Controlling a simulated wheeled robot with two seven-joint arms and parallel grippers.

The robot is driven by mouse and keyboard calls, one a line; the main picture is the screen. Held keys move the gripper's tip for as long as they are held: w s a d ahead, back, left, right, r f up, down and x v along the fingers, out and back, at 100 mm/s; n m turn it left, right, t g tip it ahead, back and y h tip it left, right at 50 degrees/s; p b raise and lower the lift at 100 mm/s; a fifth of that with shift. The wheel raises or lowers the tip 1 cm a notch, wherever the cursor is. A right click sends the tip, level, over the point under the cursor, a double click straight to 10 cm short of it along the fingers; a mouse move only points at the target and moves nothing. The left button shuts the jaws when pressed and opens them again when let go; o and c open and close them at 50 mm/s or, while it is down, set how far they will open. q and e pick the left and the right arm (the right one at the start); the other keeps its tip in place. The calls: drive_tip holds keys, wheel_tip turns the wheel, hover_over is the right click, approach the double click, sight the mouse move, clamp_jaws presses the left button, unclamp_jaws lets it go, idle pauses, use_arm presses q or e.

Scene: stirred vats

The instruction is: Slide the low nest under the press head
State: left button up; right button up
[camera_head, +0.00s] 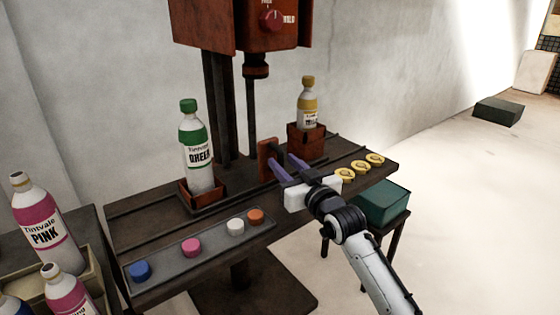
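The low nest (206,199) is a shallow red-brown holder at the left on the press table (150,212). A white bottle with a green cap and green label (197,150) stands upright in it. The press head (256,67) is a dark plunger under the red press housing, to the right of the low nest and well above the table. A taller red-brown nest (306,141) at the right holds a yellow-capped bottle (307,105). My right gripper (281,163) has its purple fingers apart beside an upright orange-red plate (267,161) between the nests; contact is unclear. My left gripper is out of view.
A tray (215,246) with several coloured caps lies along the table's front. Several yellow rings (359,167) lie at the right end. A green bin (378,204) stands at the right. Pink bottles (49,225) stand at the left.

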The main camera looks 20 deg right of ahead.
sight(282, 160)
drive_tip(key=shift+w+a, duration=0.2)
drive_tip(key=shift+w, duration=1.35)
clamp_jaws()
